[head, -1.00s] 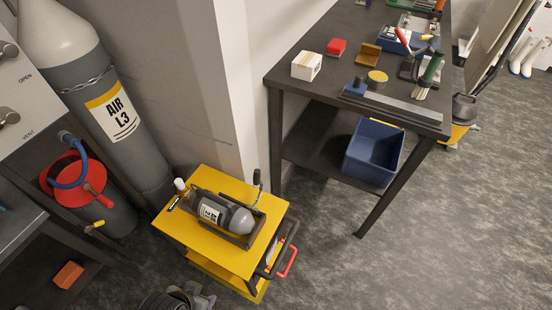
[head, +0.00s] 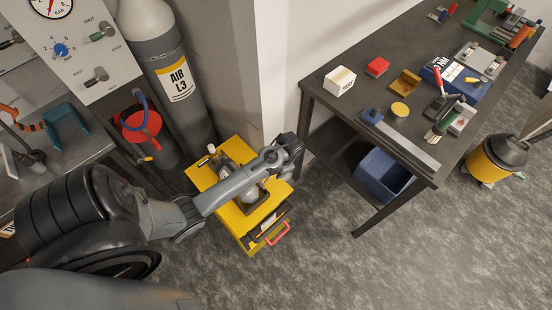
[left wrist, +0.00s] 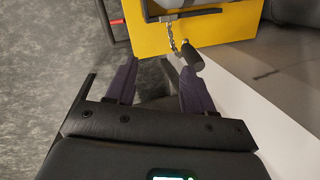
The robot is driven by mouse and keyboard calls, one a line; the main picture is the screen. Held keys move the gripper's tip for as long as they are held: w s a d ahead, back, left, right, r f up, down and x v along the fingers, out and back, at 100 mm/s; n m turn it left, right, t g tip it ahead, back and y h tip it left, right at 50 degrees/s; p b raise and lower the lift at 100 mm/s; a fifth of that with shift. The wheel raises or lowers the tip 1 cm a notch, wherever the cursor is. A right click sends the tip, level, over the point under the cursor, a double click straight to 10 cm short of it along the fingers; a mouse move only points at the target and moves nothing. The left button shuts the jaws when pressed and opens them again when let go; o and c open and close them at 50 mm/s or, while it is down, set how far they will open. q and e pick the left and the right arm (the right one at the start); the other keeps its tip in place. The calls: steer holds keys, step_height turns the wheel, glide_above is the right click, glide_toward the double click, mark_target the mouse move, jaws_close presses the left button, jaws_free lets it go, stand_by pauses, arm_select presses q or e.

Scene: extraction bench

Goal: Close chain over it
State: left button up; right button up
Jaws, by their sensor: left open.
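The small grey cylinder (head: 252,196) lies in a dark cradle on the yellow cart (head: 232,222), largely hidden under my left arm. In the left wrist view a short metal chain (left wrist: 171,35) hangs at the edge of the yellow cart (left wrist: 225,28) and ends in a black handle (left wrist: 192,58). A strip of the cylinder shows at the top there. My left gripper (left wrist: 157,88) is open and empty, its fingers just short of the handle. In the head view it is at the cart's far right corner.
A white wall corner (head: 262,75) stands right behind the cart. The tall AIR L3 cylinder (head: 172,75) is at the back left. A dark workbench (head: 330,110) with tools and a blue bin (head: 382,175) below is on the right. The floor in front is free.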

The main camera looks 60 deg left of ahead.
arm_select(q)
steer(key=shift+w+a+n+g+h, duration=0.6)
steer(key=shift+w+a+g+h, duration=1.4)
steer(key=shift+a, duration=2.2)
steer(key=shift+t+y, duration=0.3)
steer(key=shift+y, duration=0.4)
steer(key=b+x, duration=0.2)
steer(key=x, duration=0.1)
steer(key=b+x, duration=0.2)
steer(key=x, duration=0.1)
steer(key=w+b+x, duration=0.1)
steer(key=b+x, duration=0.2)
steer(key=x, duration=0.1)
steer(key=shift+s+f, duration=0.1)
steer(key=shift+f, duration=0.2)
steer(key=shift+c, duration=0.2)
jaws_close()
